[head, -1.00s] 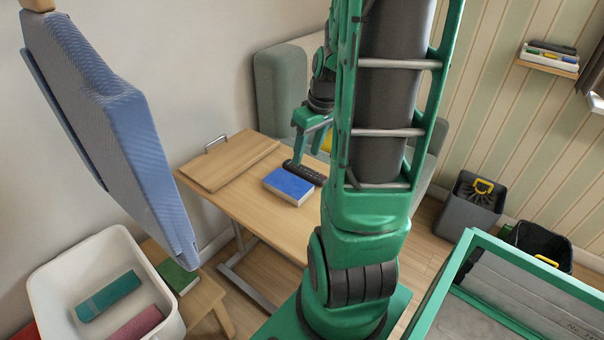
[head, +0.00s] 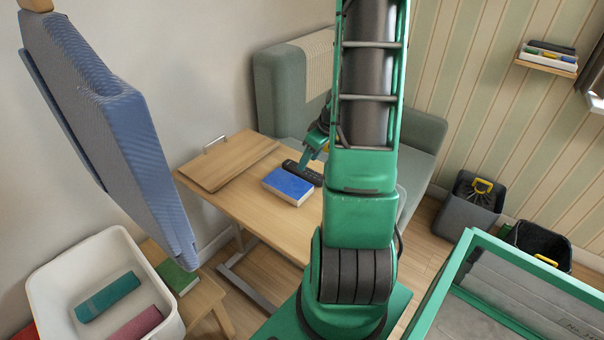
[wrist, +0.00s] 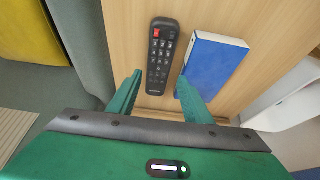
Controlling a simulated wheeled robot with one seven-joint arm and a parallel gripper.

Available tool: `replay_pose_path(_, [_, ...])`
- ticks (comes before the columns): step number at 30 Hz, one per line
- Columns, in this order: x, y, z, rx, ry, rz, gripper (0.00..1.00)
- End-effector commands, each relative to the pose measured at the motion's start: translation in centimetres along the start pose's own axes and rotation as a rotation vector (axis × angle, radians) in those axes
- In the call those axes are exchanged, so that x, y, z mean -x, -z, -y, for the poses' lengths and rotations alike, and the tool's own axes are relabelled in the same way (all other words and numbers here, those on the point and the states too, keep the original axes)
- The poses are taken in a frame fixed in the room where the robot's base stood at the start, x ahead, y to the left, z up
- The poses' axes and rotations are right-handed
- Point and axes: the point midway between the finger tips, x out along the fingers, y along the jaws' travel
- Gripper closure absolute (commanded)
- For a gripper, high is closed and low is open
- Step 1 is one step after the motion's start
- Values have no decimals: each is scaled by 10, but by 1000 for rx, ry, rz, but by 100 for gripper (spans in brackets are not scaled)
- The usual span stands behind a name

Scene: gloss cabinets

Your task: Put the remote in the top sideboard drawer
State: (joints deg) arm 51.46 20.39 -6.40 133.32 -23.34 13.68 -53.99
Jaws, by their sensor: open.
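The black remote (wrist: 161,58) lies on the wooden table beside the blue book; it also shows in the head view (head: 302,172), behind the book. My gripper (wrist: 160,92) is open in the wrist view, with one finger on each side of the remote's near end. It is empty. In the head view my gripper (head: 310,163) is just by the remote, partly hidden by my arm. I cannot tell whether the fingers touch the table. I cannot make out a sideboard drawer in these frames.
The blue book (head: 288,187) lies close beside the remote, near one finger. A wooden board with a handle (head: 228,163) lies on the table's (head: 255,222) left part. A green-grey sofa (head: 277,90) stands behind. A white bin (head: 62,277) stands at lower left.

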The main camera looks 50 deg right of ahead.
Motion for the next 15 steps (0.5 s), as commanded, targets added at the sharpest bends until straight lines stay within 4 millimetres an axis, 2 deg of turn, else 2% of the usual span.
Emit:
replay_pose_path(9, [-38, -7, -2, -1, 3, 3, 55])
replay_pose_path(15, [-50, -6, -2, 0, 2, 1, 55])
